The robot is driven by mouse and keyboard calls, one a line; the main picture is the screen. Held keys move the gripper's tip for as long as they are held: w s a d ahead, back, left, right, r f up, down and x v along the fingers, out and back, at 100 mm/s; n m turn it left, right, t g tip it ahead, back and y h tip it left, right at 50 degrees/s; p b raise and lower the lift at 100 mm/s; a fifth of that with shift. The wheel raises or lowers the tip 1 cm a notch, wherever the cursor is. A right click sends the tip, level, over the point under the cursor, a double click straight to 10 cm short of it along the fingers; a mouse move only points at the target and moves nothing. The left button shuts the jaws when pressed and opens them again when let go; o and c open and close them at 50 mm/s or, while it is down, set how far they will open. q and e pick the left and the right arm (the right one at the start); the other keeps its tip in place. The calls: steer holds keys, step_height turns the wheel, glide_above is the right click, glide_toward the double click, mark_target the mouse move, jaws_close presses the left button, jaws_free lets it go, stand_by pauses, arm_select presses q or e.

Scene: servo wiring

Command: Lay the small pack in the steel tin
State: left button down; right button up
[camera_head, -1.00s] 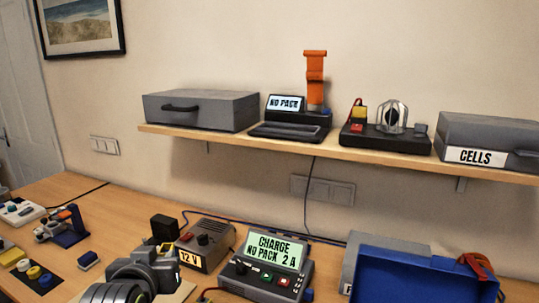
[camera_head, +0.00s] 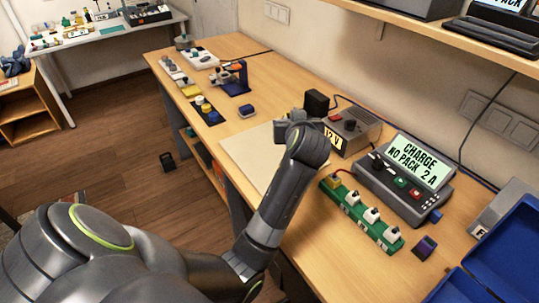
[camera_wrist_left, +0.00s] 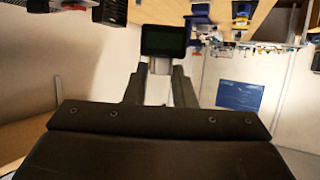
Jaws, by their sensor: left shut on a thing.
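My left gripper (camera_head: 285,128) is over the workbench, beside the 12 V supply. In the left wrist view its fingers (camera_wrist_left: 160,88) are shut on a small dark pack (camera_wrist_left: 163,41) with a dark green face, at their tips. In the head view a black box (camera_head: 316,102) shows just beyond the gripper; I cannot tell whether it is the held pack. A grey metal box (camera_head: 493,211) with a partly hidden label stands at the right edge, behind a blue box; I cannot tell whether it is the steel tin. My right gripper is not in view.
The 12 V supply (camera_head: 354,128) and charger (camera_head: 403,185) stand along the back. A green strip (camera_head: 352,213) with white-topped parts, a small dark block (camera_head: 425,246) and the open blue box (camera_head: 500,258) lie at the right. A pale mat (camera_head: 243,152) lies beneath the arm.

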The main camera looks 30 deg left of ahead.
arm_select(q)
steer(key=w+a+f+n+g+y, duration=0.2)
steer(key=a+f+n+g+y, duration=0.1)
steer(key=a, duration=0.4)
steer(key=shift+a+f+n+g+y, duration=0.3)
steer(key=shift+f+n+g, duration=0.15)
steer(key=shift+n+g, duration=0.35)
step_height(320, 180, down, 9)
steer(key=shift+r+p, duration=0.1)
steer(key=shift+p, duration=0.75)
steer(key=shift+f, duration=0.45)
steer(key=shift+f, duration=0.1)
steer(key=c, duration=1.2)
jaws_free()
